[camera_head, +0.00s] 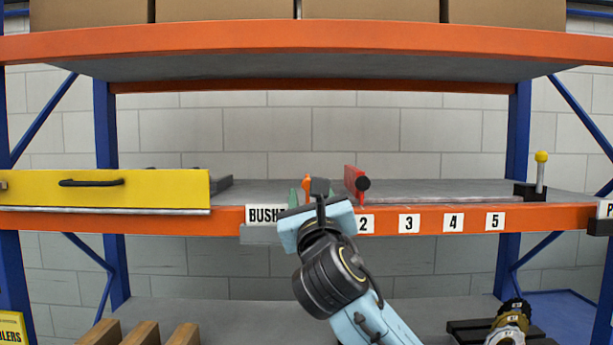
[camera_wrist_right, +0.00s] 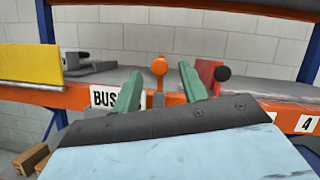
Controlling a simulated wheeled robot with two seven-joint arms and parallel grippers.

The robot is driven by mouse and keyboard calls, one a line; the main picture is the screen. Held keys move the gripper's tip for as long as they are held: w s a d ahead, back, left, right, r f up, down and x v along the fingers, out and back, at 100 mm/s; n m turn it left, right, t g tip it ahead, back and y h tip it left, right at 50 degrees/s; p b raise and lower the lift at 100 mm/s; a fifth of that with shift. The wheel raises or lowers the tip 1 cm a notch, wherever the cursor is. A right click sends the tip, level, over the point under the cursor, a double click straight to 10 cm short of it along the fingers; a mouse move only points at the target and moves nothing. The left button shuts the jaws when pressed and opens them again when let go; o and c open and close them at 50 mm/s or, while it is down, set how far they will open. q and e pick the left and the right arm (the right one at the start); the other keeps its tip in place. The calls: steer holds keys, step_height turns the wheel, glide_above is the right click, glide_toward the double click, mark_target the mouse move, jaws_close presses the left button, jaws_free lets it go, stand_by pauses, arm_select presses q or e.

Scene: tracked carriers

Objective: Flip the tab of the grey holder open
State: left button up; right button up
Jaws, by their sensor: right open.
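A low grey piece (camera_head: 222,184) lies on the shelf beside the yellow panel; it also shows in the right wrist view (camera_wrist_right: 92,67). I cannot tell whether it is the grey holder, and I make out no tab on it. My right gripper (camera_wrist_right: 160,76) is open, its two green fingers apart and pointing at the shelf. An orange upright piece (camera_wrist_right: 159,68) with a round head shows between the fingers, apparently beyond them. It also shows in the head view (camera_head: 307,182), partly hidden by my right wrist. My left gripper is not in view.
A red upright plate (camera_head: 351,180) with a black knob (camera_head: 363,184) stands right of the orange piece. A yellow panel (camera_head: 130,188) with a handle is at left. A yellow-knobbed lever (camera_head: 541,168) stands at right. The orange shelf edge (camera_head: 440,218) carries number labels.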

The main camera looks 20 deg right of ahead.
mark_target(308, 186)
steer(key=shift+p+x, duration=0.45)
steer(key=shift+x, duration=2.3)
